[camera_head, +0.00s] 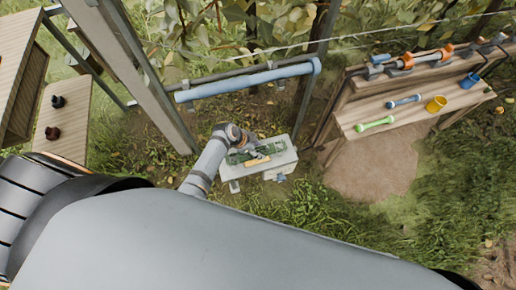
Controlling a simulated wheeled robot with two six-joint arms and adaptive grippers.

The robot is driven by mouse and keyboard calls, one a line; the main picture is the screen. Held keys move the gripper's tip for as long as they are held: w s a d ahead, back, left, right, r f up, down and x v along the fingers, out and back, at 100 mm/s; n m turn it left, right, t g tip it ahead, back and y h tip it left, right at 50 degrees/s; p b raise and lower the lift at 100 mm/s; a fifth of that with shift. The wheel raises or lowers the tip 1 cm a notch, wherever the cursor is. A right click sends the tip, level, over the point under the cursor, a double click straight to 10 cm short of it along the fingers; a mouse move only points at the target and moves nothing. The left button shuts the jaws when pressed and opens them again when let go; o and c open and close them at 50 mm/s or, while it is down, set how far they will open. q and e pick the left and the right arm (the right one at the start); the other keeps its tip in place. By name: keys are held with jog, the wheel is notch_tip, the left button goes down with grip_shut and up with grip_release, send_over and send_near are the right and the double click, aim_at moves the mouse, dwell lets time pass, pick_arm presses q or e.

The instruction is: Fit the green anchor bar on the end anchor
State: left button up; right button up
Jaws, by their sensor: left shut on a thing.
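A bright green bar with knobbed ends (375,124) lies on the front of the wooden bench at the right, apart from any gripper. My left gripper (249,147) is small and seen from above at the end of my grey arm, over a white stand (284,160). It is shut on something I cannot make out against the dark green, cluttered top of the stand. A yellow-orange piece (257,161) shows just below it. I cannot tell which part is the end anchor. My right gripper is not in view.
A long blue bar (245,80) runs between posts above the stand. A wooden table (75,110) stands left. Bare ground lies before the bench.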

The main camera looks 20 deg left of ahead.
pick_arm(q)
jog(key=shift+f+b, duration=0.85)
jog(key=shift+f, duration=0.25)
dwell(1.1)
jog(key=o, duration=1.3)
jog(key=v, duration=1.2)
